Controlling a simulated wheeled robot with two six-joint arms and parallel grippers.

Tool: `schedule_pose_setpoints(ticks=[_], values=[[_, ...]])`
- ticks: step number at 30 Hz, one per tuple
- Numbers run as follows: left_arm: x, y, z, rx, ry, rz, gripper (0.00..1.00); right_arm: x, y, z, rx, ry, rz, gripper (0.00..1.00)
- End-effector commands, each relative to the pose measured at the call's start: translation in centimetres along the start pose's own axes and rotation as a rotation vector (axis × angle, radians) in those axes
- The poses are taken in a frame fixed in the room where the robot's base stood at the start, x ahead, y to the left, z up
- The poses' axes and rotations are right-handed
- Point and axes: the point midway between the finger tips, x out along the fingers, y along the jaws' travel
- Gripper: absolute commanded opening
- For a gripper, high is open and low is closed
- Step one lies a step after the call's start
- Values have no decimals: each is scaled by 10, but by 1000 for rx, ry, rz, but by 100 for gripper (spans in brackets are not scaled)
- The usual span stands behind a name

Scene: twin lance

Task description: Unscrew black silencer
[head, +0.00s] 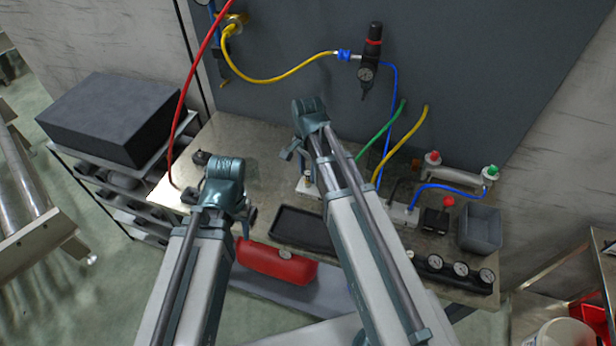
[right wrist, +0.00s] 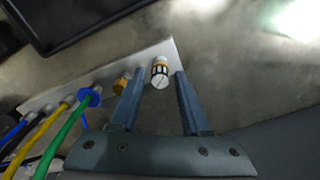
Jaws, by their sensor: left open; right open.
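In the right wrist view, a short upright fitting (right wrist: 160,72) with a pale slotted cap, dark slots and a brass band stands at the end of a silver valve block (right wrist: 165,48). It looks like the silencer, though its cap is not plainly black. My right gripper (right wrist: 160,80) is open, with its fingers on either side of the fitting. I cannot tell whether they touch it. In the head view the valve block (head: 306,190) is partly hidden behind my right arm. My left gripper (head: 249,216) is open and apart from the block, partly hidden by its own wrist.
A brass fitting (right wrist: 122,82) and a blue-collared green tube (right wrist: 72,122) sit close by on the block. A black tray (head: 300,230) lies in front, with a red tank (head: 275,264) below. A grey bin (head: 481,230) and gauges (head: 460,269) stand right. The bench's left part is mostly clear.

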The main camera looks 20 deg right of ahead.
Motion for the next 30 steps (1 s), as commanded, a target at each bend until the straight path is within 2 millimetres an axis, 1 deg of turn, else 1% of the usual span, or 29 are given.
schedule_pose_setpoints(ticks=[9,15,19,25,26,30], values=[[0,0,0,0,0,0,50,0,0,0,441,0,0,46],[0,0,0,0,0,0,50,0,0,0,665,0,0,46],[0,0,0,0,0,0,50,0,0,0,721,0,0,46],[0,0,0,0,0,0,50,0,0,0,724,0,0,46],[0,0,0,0,0,0,50,0,0,0,724,0,0,43],[0,0,0,0,0,0,50,0,0,0,723,0,0,17]])
